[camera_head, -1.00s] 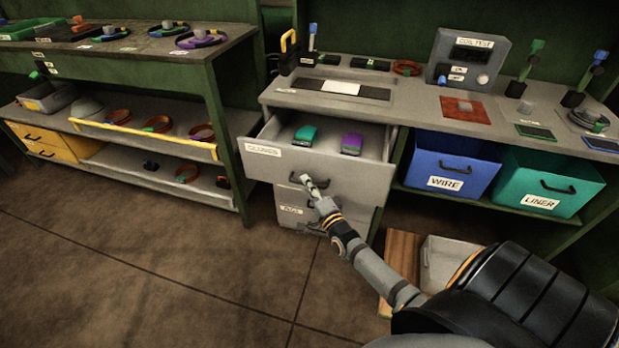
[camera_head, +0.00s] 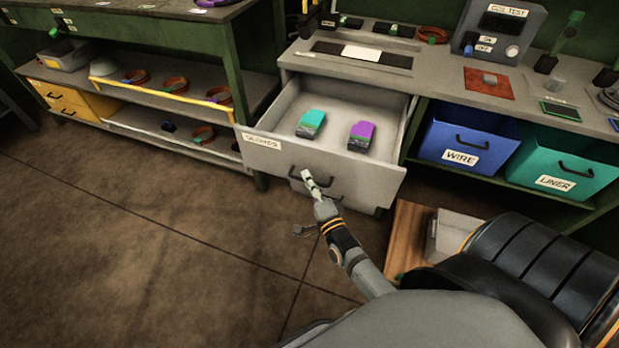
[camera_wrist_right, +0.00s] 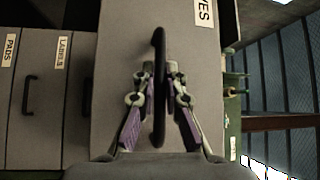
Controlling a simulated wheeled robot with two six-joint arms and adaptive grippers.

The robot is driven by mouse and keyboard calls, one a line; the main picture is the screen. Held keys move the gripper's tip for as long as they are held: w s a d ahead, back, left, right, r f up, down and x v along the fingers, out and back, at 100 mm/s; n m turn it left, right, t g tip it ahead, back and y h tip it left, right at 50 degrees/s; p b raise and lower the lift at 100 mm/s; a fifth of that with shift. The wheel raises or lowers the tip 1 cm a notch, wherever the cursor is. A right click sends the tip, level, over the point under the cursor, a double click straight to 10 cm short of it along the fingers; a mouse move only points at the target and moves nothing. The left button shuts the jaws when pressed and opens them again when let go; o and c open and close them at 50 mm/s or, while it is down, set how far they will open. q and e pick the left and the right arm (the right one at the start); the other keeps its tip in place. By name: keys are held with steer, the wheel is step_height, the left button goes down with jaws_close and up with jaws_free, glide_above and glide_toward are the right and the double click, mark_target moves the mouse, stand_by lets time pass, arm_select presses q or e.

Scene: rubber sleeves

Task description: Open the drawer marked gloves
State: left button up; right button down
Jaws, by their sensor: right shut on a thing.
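The gloves drawer (camera_head: 350,175) is the top drawer of the grey unit and stands pulled well out. Its label (camera_head: 262,141) sits at the left of its front. Inside lie a teal-green item (camera_head: 311,122) and a purple item (camera_head: 361,134), apart. My right gripper (camera_head: 310,179) is at the drawer's dark handle. In the right wrist view its fingers (camera_wrist_right: 160,90) are on both sides of the black handle (camera_wrist_right: 158,55), shut on it. Part of the label ends in "VES" there. My left gripper is not in view.
Lower drawers marked pads (camera_wrist_right: 10,50) and labels (camera_wrist_right: 62,55) are closed. A blue WIRE bin (camera_head: 465,140) and a green LINER bin (camera_head: 560,165) stand to the right. A wooden box (camera_head: 412,235) is on the floor. Open floor lies at the left front.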

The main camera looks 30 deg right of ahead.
steer(key=c, duration=1.4)
jaws_free()
steer(key=s+f, duration=0.1)
steer(key=s, duration=1.1)
steer(key=shift+a+f, duration=0.3)
steer(key=shift+a, duration=0.1)
